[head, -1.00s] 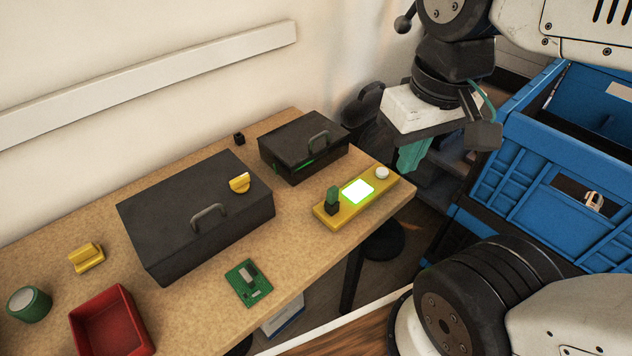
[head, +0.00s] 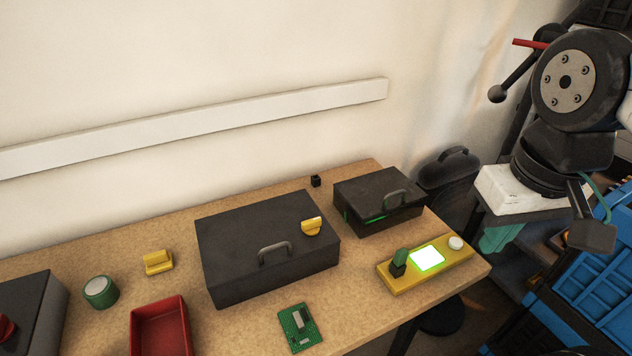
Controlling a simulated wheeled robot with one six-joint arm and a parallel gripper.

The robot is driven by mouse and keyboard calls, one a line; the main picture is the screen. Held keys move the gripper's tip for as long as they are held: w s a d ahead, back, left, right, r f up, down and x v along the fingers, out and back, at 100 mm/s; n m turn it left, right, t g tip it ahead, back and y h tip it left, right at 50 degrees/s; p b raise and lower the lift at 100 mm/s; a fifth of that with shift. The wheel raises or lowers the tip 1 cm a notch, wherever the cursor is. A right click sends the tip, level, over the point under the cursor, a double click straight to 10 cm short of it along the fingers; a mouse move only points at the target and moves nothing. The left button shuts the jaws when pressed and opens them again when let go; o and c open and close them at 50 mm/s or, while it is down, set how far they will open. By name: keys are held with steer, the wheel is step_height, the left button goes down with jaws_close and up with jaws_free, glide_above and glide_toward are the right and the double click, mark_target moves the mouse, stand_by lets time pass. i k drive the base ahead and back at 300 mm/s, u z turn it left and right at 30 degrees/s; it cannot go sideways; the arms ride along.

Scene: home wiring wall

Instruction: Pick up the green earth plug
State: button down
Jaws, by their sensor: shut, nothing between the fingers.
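A small green upright piece (head: 401,256), which looks like the earth plug, stands in a black base at the left end of a yellow unit (head: 407,284) with a lit green-white screen. A green round piece with a pale top (head: 100,292) stands at the table's left; I cannot tell if it is a plug. My gripper (head: 495,240), with teal fingers under a white body, hangs beyond the table's right end, right of the yellow unit and apart from it. It is shut and empty.
A large black box (head: 250,265) with a yellow piece (head: 312,226) on its lid and a smaller black box (head: 375,192) stand on the table. A red tray (head: 161,328), green circuit board (head: 299,328) and yellow block (head: 158,262) lie around. A blue crate (head: 575,300) is at right.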

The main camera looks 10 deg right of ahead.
mark_target(401, 255)
steer(key=u, duration=0.05)
steer(key=k, duration=1)
steer(key=u, duration=1.35)
steer(key=i, duration=1.05)
steer(key=z, duration=1.1)
